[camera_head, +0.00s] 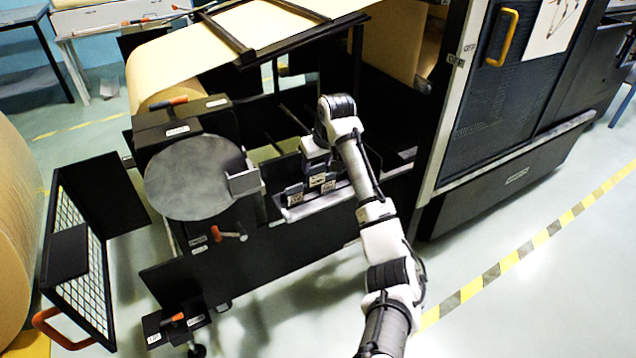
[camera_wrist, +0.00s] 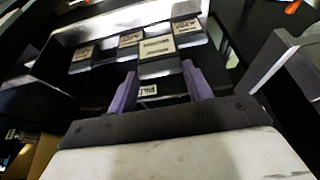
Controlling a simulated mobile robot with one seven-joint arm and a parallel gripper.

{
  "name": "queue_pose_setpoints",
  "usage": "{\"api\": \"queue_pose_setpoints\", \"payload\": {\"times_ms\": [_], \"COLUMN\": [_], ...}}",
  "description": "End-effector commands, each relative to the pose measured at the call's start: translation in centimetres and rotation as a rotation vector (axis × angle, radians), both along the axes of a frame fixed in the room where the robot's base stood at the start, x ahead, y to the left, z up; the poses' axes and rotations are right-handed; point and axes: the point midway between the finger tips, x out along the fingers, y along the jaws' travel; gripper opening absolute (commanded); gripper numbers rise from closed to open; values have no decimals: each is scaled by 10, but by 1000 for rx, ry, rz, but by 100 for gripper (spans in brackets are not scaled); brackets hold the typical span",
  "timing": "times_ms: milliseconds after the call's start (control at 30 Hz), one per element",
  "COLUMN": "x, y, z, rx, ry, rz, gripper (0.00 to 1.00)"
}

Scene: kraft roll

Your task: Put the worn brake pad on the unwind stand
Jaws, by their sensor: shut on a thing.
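My gripper (camera_head: 317,168) is over a narrow light tray (camera_head: 318,204) on the side of the black machine frame. In the wrist view its two purple fingers (camera_wrist: 160,68) are shut on a dark block with a pale label (camera_wrist: 158,47), which I take to be the worn brake pad; the label is too blurred to read surely. Similar labelled pads stand beside it, at left (camera_wrist: 82,54), behind (camera_wrist: 130,38) and right (camera_wrist: 187,28). I cannot tell whether the held pad touches the tray. The unwind stand (camera_head: 245,262) appears to be the black frame with a grey disc (camera_head: 195,178).
A small grey bracket (camera_head: 244,183) sits at the disc's right edge, with a red-handled lever (camera_head: 230,235) below. An open mesh guard (camera_head: 85,265) stands at left near a large kraft roll (camera_head: 15,220). A tall black cabinet (camera_head: 515,110) stands at right. Floor at lower right is clear.

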Motion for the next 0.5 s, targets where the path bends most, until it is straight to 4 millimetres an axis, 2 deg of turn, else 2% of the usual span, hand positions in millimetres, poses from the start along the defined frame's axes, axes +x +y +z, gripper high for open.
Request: {"api": "queue_pose_setpoints", "payload": {"times_ms": [100,333,500], "x": [0,0,0], "y": [-1,0,-1], "z": [-19,-35,-61], "rx": [0,0,-1], "ry": [0,0,1], "rz": [-1,-1,-2], "gripper": [13,13,13]}}
